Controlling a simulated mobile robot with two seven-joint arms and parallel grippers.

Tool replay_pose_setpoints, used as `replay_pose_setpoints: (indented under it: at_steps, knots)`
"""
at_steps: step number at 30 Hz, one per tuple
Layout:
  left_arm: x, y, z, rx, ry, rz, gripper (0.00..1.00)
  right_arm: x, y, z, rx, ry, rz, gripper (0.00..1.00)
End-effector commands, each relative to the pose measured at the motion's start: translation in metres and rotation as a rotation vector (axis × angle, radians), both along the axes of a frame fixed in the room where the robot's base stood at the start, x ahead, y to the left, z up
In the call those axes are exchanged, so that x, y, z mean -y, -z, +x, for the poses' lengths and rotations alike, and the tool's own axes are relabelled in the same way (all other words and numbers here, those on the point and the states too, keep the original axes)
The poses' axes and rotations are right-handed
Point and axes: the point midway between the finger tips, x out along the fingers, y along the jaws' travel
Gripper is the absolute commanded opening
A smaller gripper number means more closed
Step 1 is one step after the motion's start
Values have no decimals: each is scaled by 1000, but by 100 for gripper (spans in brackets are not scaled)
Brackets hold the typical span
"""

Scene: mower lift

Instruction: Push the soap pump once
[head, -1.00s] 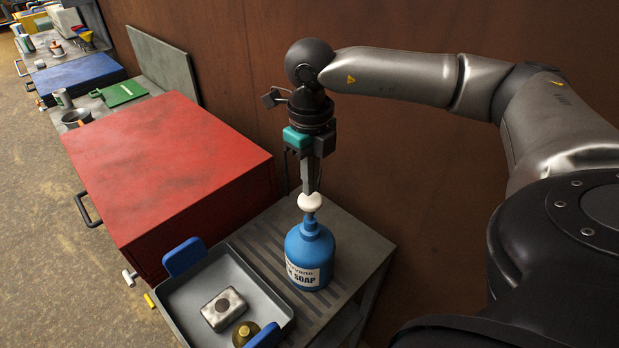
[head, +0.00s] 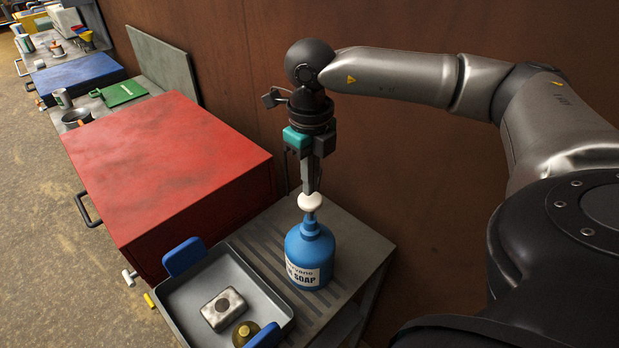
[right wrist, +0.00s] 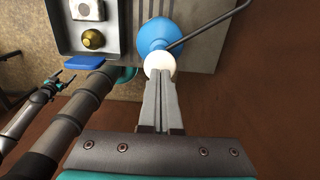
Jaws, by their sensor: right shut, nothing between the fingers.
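The blue soap bottle (head: 311,255) stands upright on the grey slatted stand, its label reading SOAP. Its white pump head (head: 310,202) is on top. My right gripper (head: 309,191) is shut and points straight down, its fingertips right at the top of the pump head. In the right wrist view the closed fingers (right wrist: 159,85) reach the white pump head (right wrist: 160,63), with the blue bottle (right wrist: 157,38) beyond it. I cannot tell whether they press on it or just touch it. My left gripper is not in the head view.
A grey tray (head: 257,283) with blue handles sits left of the bottle, holding a metal box (head: 223,308) and a dark olive round object (head: 245,332). A red cabinet (head: 170,170) stands further left. A brown wall (head: 420,140) runs behind the stand.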

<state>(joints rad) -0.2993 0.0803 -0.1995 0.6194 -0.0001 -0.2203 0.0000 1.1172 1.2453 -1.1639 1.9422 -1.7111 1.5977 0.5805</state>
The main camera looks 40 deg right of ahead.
Motion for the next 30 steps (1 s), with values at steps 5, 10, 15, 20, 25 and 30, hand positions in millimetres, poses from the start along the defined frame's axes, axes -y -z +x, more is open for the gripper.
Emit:
replay_pose_setpoints:
  at_steps: [5,10,15,20,25,30]
  knots:
    - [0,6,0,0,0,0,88,0,7,0,0,0,0,0]
    - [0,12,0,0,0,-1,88,0,13,0,0,0,0,0]
    - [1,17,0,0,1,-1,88,0,19,0,0,0,0,0]
    - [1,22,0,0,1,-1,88,0,25,0,0,0,0,0]
    - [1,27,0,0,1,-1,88,0,31,0,0,0,0,0]
    - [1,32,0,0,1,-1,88,0,37,0,0,0,0,0]
